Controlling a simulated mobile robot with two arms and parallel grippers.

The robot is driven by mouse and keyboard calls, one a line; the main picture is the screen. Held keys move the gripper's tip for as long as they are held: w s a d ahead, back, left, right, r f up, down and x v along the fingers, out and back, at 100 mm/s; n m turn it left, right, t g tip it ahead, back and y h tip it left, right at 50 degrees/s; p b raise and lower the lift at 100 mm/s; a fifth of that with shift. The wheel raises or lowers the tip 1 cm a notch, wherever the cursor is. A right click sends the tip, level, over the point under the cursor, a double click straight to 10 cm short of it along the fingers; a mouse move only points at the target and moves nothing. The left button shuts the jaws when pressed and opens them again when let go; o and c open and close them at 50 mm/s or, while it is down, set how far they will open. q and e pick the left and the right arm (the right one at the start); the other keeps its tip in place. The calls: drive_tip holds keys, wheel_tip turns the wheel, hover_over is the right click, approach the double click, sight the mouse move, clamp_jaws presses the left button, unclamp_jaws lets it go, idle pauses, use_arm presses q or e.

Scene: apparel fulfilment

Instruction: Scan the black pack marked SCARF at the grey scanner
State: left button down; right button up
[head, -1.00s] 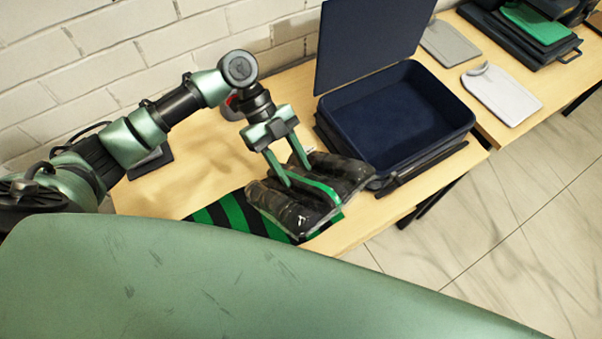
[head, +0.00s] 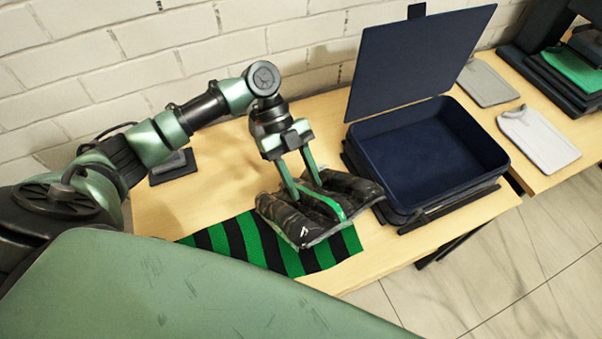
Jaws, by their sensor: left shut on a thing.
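My left gripper (head: 309,193) is shut on a dark, glossy pack (head: 297,222) with a green band across it. The pack is held above a green-and-black striped cloth or mat and covers part of it. A small white mark shows on the pack, but I cannot read any SCARF label. A dark grey device on a flat black base (head: 172,166) stands at the back left of the table by the wall. It may be the scanner; I cannot tell for sure. My right gripper is not in view.
The striped mat (head: 215,240) lies at the table's front edge. An open navy box (head: 480,178) with its lid raised stands right of the pack. Grey and white flat items (head: 540,138) lie on the further table. Bare wood shows between pack and device.

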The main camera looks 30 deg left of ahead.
sight(323, 203)
use_arm(q)
drive_tip(key=s+d+r+p, duration=0.1)
drive_tip(key=d+r+p, duration=0.1)
drive_tip(key=s+d+r+p, duration=0.2)
drive_tip(key=p, duration=0.1)
drive_tip(key=s+d+r+p, duration=0.2)
drive_tip(key=r, duration=0.1)
drive_tip(key=shift+s+d+r+p, duration=0.1)
drive_tip(key=shift+s+d+p, duration=0.1)
drive_tip(key=shift+p, duration=0.1)
